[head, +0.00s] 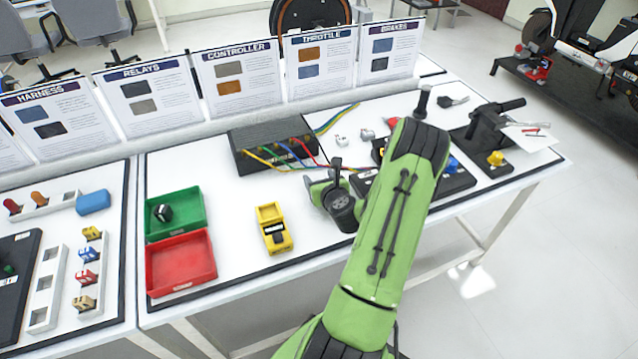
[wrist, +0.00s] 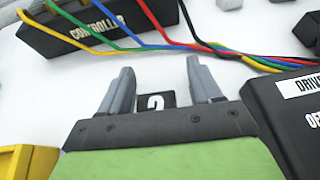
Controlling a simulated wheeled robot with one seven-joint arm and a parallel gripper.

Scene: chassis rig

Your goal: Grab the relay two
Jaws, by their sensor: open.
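A small black face with a white "2" (wrist: 150,101), apparently relay two, shows in the wrist view between the bases of my fingers. Its lower part is hidden behind my gripper's body, and I cannot tell whether the fingers touch it. My gripper (wrist: 160,68) is open, its two grey fingers apart on either side of the "2". In the head view, my gripper (head: 326,180) is low over the middle of the white table, and I cannot make out the marked piece there.
The black controller box (head: 268,148) with coloured wires lies just beyond my gripper. A yellow device (head: 273,231) stands left of it, and green (head: 190,204) and red (head: 181,264) trays lie farther left. A black driver-side unit (wrist: 292,110) is close on the right.

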